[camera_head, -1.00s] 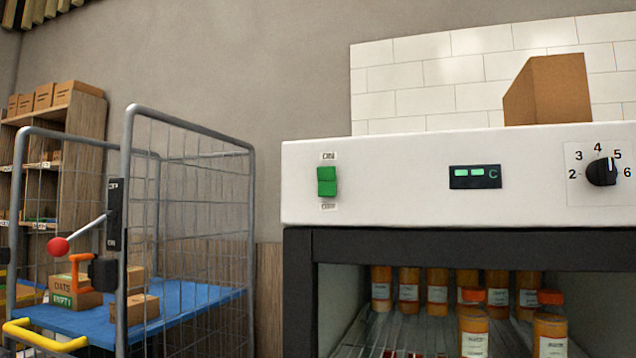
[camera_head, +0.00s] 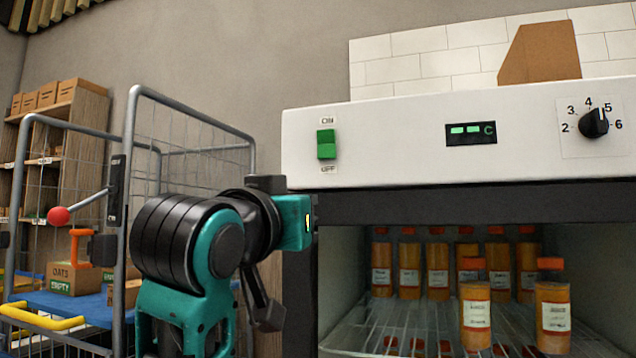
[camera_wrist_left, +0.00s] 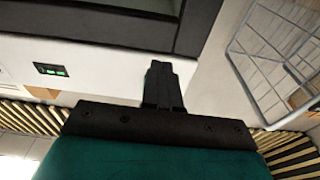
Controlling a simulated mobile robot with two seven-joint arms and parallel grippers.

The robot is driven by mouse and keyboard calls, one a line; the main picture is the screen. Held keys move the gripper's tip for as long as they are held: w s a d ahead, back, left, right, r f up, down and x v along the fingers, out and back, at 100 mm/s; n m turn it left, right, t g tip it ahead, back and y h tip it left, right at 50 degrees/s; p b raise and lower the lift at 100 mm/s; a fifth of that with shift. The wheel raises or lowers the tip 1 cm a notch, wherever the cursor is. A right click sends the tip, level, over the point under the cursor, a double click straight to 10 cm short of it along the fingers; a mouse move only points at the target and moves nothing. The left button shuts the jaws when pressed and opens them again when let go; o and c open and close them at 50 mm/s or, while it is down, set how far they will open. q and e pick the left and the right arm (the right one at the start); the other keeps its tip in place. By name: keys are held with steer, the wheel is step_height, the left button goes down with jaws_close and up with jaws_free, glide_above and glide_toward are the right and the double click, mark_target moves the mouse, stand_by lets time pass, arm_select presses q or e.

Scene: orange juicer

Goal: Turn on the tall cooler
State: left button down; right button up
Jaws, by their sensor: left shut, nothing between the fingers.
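The cooler has a white control panel (camera_head: 390,135) above a dark-framed opening with bottles inside. Its green rocker switch (camera_head: 326,144) sits at the panel's left, between ON above and OFF below. The small display (camera_head: 471,132) shows green segments and a C. My left arm reaches up from the bottom in the head view, its teal hand below and left of the switch. The fingertips are not clear there. In the upside-down left wrist view the left gripper (camera_wrist_left: 168,70) is shut and empty, in front of the panel, with a green sliver of switch beside it. My right gripper is not in view.
A black dial (camera_head: 594,123) is at the panel's right. A brown box (camera_head: 540,53) stands on top. Orange bottles (camera_head: 475,315) stand on the wire shelf. Left is a wire cage cart (camera_head: 190,150) with a red-knobbed lever (camera_head: 59,216) and cartons, close to my arm.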

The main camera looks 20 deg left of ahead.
mark_target(324, 134)
arm_select(q)
steer(key=s+r+t, duration=0.1)
steer(key=s+r, duration=0.6)
steer(key=shift+r+t+b, duration=0.3)
steer(key=shift+b, duration=0.05)
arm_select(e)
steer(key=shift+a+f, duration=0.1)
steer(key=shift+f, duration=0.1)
arm_select(q)
steer(key=shift+d, duration=0.1)
steer(key=p+x, duration=0.1)
steer(key=x, duration=1.3)
steer(key=shift+p, duration=0.3)
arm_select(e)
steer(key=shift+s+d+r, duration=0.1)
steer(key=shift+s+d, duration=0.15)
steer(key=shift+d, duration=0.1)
